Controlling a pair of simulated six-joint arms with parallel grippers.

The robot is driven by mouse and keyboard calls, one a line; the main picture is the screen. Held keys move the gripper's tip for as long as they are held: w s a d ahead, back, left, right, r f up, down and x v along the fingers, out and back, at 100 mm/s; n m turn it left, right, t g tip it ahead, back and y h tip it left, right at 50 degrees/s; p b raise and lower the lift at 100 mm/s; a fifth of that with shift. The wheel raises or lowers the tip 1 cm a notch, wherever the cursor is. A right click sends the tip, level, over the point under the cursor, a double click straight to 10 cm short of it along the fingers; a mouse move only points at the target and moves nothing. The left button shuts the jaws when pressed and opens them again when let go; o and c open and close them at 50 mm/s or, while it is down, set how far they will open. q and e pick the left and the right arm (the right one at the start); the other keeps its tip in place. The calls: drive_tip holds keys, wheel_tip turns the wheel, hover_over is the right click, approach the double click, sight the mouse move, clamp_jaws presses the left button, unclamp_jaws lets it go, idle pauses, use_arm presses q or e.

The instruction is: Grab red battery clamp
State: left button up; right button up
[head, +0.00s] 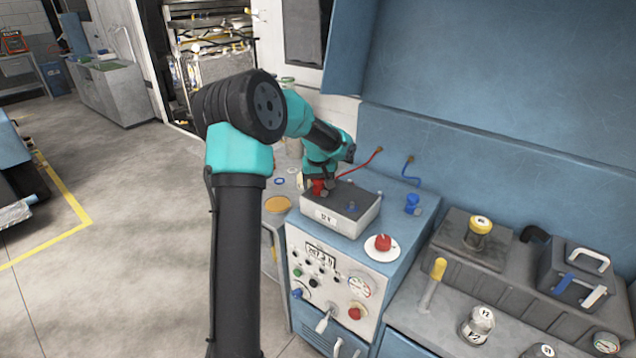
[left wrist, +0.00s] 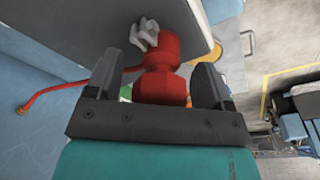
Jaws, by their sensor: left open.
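The red battery clamp (head: 319,187) is at the left end of the grey-topped white battery box (head: 340,215), with a red cable (head: 360,165) running from the wall. In the left wrist view the red clamp (left wrist: 162,75) stands between the two dark fingers of my left gripper (left wrist: 160,85), with gaps on both sides. A grey metal jaw tip (left wrist: 145,33) shows beyond it. My left gripper (head: 322,178) is open around the clamp and partly hides it in the head view. My right gripper is not in view.
A blue clamp (head: 412,203) stands to the right of the battery box. A red knob (head: 383,243) is in front on the blue cabinet. A grey bench with jars (head: 477,325) and a dark battery (head: 575,280) lies at right.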

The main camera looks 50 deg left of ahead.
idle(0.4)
use_arm(q)
drive_tip(key=c, duration=1)
drive_tip(key=shift+r, duration=0.1)
drive_tip(key=shift+r, duration=1.55)
drive_tip(key=shift+s+d+r, duration=0.15)
drive_tip(key=shift+d+r, duration=0.05)
drive_tip(key=shift+r, duration=0.05)
drive_tip(key=s+d, duration=0.3)
drive_tip(key=d, duration=0.1)
drive_tip(key=s+d+r, duration=0.1)
drive_tip(key=s+d, duration=0.2)
drive_tip(key=s, duration=0.1)
drive_tip(key=s+d, duration=0.3)
drive_tip(key=d, duration=0.1)
drive_tip(key=shift+s+d+r, duration=0.15)
drive_tip(key=shift+d, duration=0.15)
